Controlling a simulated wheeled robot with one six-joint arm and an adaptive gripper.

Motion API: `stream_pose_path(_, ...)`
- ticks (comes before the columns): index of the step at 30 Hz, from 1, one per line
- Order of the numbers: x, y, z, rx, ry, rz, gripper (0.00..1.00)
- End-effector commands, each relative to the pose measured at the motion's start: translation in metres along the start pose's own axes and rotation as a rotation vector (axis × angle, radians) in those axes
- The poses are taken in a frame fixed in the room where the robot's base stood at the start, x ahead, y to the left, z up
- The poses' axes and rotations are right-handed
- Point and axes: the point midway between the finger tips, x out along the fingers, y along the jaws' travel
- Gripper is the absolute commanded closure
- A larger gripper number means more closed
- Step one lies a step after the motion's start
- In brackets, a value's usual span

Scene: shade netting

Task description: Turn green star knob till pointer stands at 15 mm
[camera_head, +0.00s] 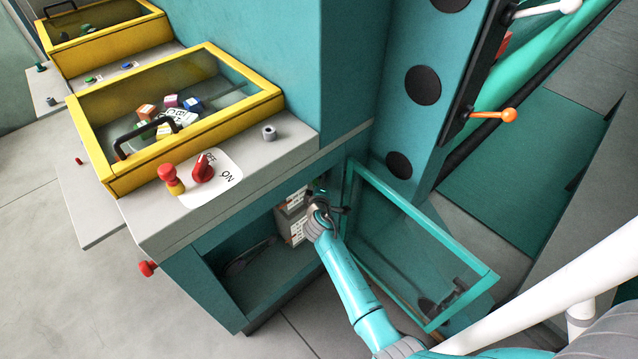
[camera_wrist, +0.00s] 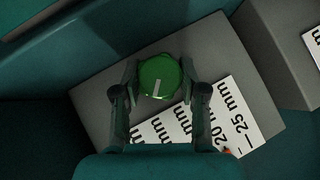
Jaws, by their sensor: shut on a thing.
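In the wrist view the green star knob (camera_wrist: 160,72) sits on a grey block (camera_wrist: 95,97), with a white mark on its face. My gripper (camera_wrist: 160,80) has one finger on each side of the knob and is shut on it. A white scale plate (camera_wrist: 246,124) beside it carries mm labels; 20 mm and 25 mm are readable, lower ones are partly hidden by my gripper. A small red pointer (camera_wrist: 228,152) shows near the 20 mm line; its exact reading is hard to tell. In the head view my gripper (camera_head: 322,203) reaches into the open cabinet at the labelled grey block (camera_head: 293,222).
The glazed cabinet door (camera_head: 415,240) stands open right of my arm. A grey ledge (camera_head: 240,205) above carries a red rotary switch (camera_head: 203,168) and a red-and-yellow button (camera_head: 170,178). A yellow-framed case (camera_head: 100,178) stands behind. The cabinet floor (camera_head: 255,285) looks mostly free.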

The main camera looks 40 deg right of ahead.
Motion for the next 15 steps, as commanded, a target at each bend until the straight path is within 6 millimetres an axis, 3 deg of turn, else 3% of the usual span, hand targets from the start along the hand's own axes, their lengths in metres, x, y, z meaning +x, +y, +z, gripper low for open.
stream_pose_path(15, 0.0, 0.0018, 0.0001, 0.116, 0.0, -0.113, 0.93)
